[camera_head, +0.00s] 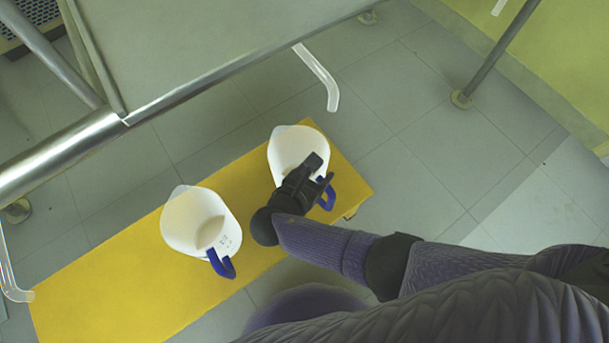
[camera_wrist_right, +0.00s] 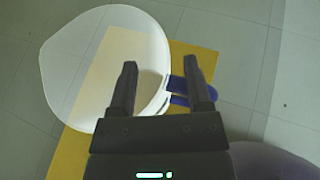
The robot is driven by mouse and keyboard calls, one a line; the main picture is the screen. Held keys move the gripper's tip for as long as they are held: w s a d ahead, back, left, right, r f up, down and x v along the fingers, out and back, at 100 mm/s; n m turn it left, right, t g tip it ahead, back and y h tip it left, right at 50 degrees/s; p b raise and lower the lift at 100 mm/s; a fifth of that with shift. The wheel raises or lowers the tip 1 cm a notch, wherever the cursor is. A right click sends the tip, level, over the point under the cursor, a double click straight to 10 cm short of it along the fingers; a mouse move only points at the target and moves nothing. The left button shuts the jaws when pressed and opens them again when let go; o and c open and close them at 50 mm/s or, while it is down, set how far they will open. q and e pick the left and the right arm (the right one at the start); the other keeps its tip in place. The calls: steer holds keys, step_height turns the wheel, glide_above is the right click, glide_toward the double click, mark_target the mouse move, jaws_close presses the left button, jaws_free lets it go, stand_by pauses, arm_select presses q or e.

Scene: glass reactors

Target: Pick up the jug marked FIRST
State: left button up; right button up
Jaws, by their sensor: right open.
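Two white jugs with blue handles stand upright on a yellow platform. The right jug (camera_head: 289,148) is partly covered by my right gripper (camera_head: 319,170). Its blue handle (camera_head: 327,193) shows beside the fingers. The left jug (camera_head: 197,222) has its blue handle (camera_head: 221,264) toward the bottom and small dark marks on its side, too small to read. No FIRST label is legible on either jug.
The yellow platform (camera_head: 110,285) is low, with bare room at its left end. A metal frame with a pale panel (camera_head: 200,40) stands behind it. A bent clear tube (camera_head: 322,75) hangs near the right jug, another (camera_head: 10,280) at the far left. Grey tiled floor surrounds them.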

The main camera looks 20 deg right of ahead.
jaws_close()
stand_by(1.3)
